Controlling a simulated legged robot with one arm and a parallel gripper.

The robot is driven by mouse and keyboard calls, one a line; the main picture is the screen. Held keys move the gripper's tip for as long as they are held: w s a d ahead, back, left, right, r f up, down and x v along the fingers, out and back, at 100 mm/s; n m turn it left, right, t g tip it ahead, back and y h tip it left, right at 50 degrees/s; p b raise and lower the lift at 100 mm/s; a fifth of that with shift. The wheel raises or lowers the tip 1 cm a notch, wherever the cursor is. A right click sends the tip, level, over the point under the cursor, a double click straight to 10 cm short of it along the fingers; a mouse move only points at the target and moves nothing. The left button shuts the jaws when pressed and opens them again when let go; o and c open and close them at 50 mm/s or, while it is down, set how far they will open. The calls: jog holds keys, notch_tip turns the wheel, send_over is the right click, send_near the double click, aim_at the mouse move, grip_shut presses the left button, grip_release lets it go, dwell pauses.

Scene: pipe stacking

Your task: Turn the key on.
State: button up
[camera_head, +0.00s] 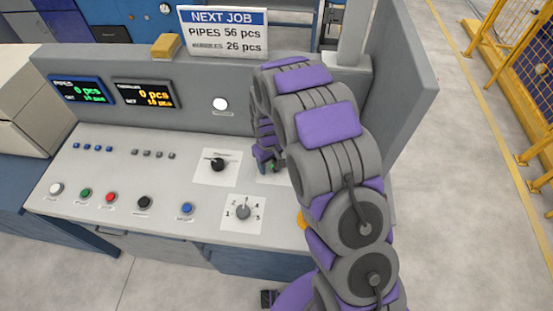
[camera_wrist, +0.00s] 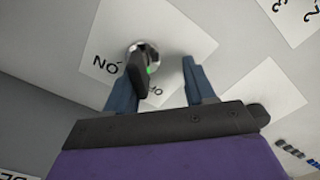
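The card's lettering is upside down and partly covered. My gripper (camera_wrist: 162,72) is open, with its two blue fingers apart. The key appears between them, closer to the left finger and overlapping it in the picture; I cannot tell whether they touch. In the head view, my gripper (camera_head: 267,162) is low at the panel, and my arm hides most of the switch.
A black rotary knob (camera_head: 217,164) is left of my gripper, and a numbered grey selector (camera_head: 243,211) is nearer the front. Several push buttons (camera_head: 110,198) line the panel's front left. The console's upright back wall (camera_head: 190,112) stands behind, with two displays (camera_head: 81,90) (camera_head: 144,93).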

jog(key=shift+s+d+r, duration=0.15)
jog(key=shift+d, duration=0.35)
jog(key=shift+d, duration=0.25)
jog(key=shift+d, duration=0.15)
grip_shut()
